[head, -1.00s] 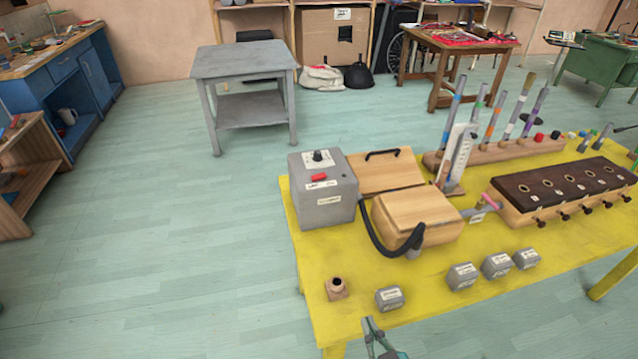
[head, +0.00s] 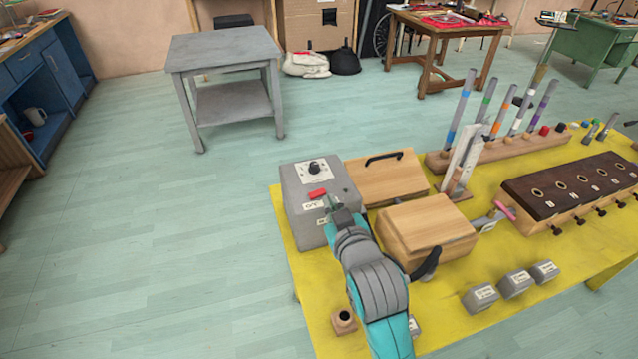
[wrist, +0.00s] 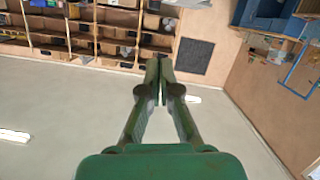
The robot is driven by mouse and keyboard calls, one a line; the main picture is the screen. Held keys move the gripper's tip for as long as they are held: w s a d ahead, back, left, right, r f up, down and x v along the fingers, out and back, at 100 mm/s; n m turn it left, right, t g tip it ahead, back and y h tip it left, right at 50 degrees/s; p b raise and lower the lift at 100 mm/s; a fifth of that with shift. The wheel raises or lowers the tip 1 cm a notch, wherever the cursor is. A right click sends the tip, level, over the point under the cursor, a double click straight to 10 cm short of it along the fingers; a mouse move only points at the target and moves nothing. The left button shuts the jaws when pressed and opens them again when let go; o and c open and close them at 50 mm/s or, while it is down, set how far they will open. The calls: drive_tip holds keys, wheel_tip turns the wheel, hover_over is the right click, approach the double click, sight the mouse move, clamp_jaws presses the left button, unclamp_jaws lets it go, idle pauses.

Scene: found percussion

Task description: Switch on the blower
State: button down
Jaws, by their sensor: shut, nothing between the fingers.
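The blower is a grey box (head: 303,229) at the left end of the yellow table. On its sloped top are a black knob (head: 314,167) and a red switch (head: 317,194). My gripper (head: 332,201) is at the box's front, fingertips just right of and below the red switch in the head view. I cannot tell whether they touch the box. The gripper is shut and empty; it also shows in the wrist view (wrist: 160,72), with no blower in sight there. My arm hides part of the box's front and most of the black hose.
Right of the blower stand a wooden box (head: 424,225) and a wooden lid or board with a black handle (head: 385,178). A small wooden socket (head: 343,321) and several grey labelled blocks (head: 480,297) lie along the yellow table's (head: 530,320) front.

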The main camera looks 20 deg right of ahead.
drive_tip(key=shift+w+r, duration=0.2)
drive_tip(key=shift+w, duration=0.05)
hover_over(323, 192)
drive_tip(key=s+a, duration=0.2)
drive_tip(key=shift+d+f, duration=0.2)
drive_tip(key=shift+f, duration=0.95)
drive_tip(key=f, duration=0.3)
drive_tip(key=shift+w+d, duration=0.25)
drive_tip(key=shift+d, duration=0.1)
drive_tip(key=shift+d+f, duration=0.1)
drive_tip(key=shift+f, duration=0.4)
drive_tip(key=shift+f, duration=0.1)
